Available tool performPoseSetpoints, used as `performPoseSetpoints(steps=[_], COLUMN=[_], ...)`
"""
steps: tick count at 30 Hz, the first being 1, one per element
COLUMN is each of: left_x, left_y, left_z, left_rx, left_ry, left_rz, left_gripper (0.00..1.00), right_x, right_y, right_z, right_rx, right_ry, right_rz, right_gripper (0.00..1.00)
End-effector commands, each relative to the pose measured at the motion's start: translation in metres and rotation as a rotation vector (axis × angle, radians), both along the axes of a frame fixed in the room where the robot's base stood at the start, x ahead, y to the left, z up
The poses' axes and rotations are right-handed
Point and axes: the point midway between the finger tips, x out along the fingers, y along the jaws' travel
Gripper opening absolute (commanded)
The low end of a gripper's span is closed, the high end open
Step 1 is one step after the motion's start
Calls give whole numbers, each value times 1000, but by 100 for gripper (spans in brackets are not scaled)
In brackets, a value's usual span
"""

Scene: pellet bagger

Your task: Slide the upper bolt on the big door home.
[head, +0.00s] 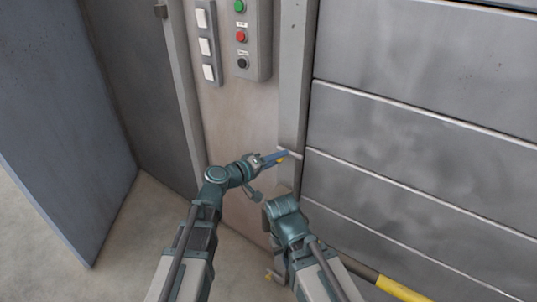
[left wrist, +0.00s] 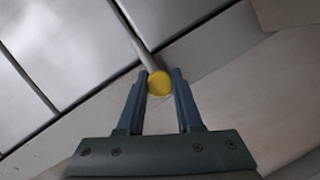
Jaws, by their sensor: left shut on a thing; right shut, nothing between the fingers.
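The bolt shows as a thin pale rod (head: 294,154) on the grey post beside the big panelled door (head: 410,130), reaching across toward the door's edge. Its yellow round knob (left wrist: 159,83) sits between my left fingertips in the left wrist view, with the rod running up and left from it. My left gripper (head: 277,157) is shut on this knob; its fingers cover most of it in the head view. My right gripper (head: 281,266) is lower, by the foot of the post, shut and empty, and mostly hidden behind my right arm.
A button box (head: 241,38) with green, red and black buttons and a strip of white switches (head: 205,45) are above my left arm. A blue-grey panel (head: 65,130) stands at the left. A yellow and dark bar (head: 400,289) lies low at the right. Bare floor (head: 140,220) shows at left.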

Motion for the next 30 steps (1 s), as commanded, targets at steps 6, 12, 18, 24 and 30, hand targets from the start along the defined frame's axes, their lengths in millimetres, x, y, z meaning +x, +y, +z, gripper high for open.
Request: performPoseSetpoints(steps=[6,12,18,24,30], left_x=[-5,-6,-5,-5,-12], left_y=[-6,-6,-5,-5,-3], left_z=[-1,-1,0,0,3], left_rx=[2,1,1,0,0], left_ry=[0,0,0,0,0], left_rz=[-6,-7,-4,-2,-2], left_gripper=[0,54,65,65,65], right_x=[0,0,0,0,0], right_y=[0,0,0,0,0], right_z=[0,0,0,0,3], right_rx=[0,0,0,0,0], right_ry=[0,0,0,0,0], right_rz=[0,0,0,0,0], right_gripper=[0,0,0,0,0])
